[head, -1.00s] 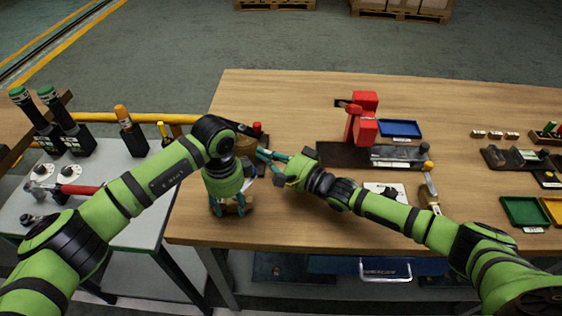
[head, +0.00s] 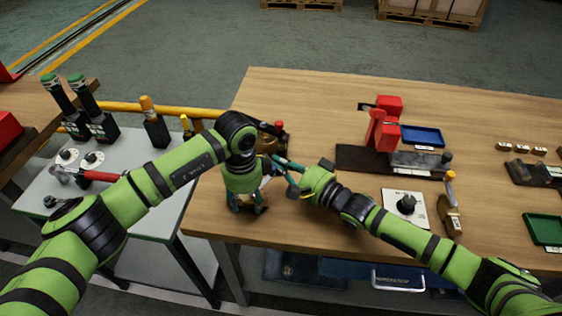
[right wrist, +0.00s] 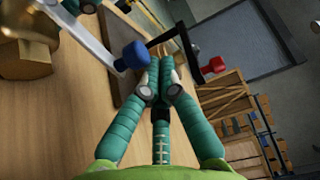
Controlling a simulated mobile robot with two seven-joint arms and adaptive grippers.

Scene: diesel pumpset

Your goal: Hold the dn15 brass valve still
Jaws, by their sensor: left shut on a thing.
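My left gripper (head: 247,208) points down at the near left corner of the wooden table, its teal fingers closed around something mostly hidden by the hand. A rounded brass part, which I take as the dn15 brass valve (right wrist: 30,20), shows at the top left of the right wrist view, above a brown block. A grey lever with a blue end (right wrist: 130,56) reaches out beside it. My right gripper (head: 284,175) is just right of the left one.
A black lever with a red knob (head: 280,126) stands behind the grippers. A red device (head: 384,125), a blue tray (head: 422,136) and a white panel with a black knob (head: 405,203) lie to the right. A grey side table (head: 120,190) holds tools at left.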

